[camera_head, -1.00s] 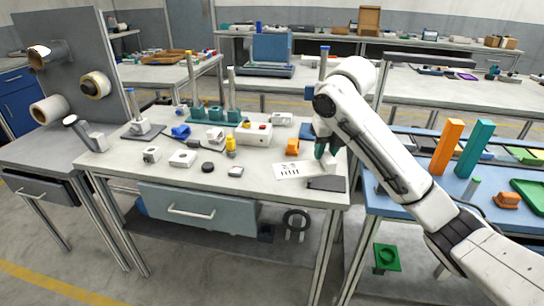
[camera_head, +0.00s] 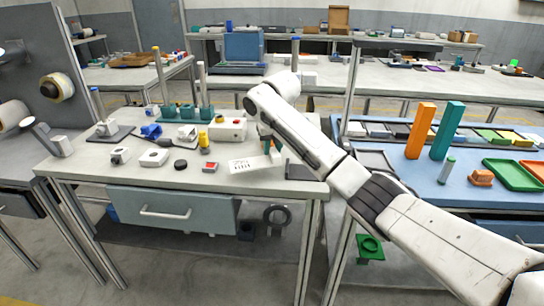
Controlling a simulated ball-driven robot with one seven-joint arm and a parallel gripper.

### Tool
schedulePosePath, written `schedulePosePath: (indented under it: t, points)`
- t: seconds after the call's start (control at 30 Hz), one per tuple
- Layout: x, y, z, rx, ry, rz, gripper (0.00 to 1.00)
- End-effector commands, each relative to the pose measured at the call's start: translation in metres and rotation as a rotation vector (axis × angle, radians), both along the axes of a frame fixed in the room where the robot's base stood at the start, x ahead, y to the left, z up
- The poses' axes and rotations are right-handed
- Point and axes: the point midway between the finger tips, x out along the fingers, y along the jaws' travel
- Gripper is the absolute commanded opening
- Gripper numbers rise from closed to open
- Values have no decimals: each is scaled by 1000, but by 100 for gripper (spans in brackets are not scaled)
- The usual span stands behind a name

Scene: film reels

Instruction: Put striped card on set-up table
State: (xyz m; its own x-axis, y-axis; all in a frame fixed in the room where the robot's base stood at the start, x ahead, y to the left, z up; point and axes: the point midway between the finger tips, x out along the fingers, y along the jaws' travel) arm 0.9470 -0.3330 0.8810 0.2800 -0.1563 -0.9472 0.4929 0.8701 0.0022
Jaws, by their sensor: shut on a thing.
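The striped card (camera_head: 254,164) is white with short dark stripes. It is at the right part of a white-topped table (camera_head: 209,184), near the front edge. My gripper (camera_head: 270,148) is at the card's right end, shut on it, with teal fingertips pointing down. I cannot tell whether the card touches the tabletop or is slightly above it. An orange piece (camera_head: 278,145) shows just beside the fingers, partly hidden by them. I cannot tell which table is the set-up table.
Small parts and a control box (camera_head: 228,130) stand to the left and behind. A blue-topped table (camera_head: 410,184) with orange and teal uprights and green trays (camera_head: 511,174) stands right, partly behind my arm.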

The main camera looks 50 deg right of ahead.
Motion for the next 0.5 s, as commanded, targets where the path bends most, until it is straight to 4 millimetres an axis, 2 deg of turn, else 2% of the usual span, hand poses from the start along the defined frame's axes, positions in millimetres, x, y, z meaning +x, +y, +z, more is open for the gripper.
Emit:
schedulePosePath:
  t: [0.23, 0.5]
  points:
    - [2, 0, -32, 0, 1, 1, 0]
    - [2, 0, -33, -1, -1, 1, 0]
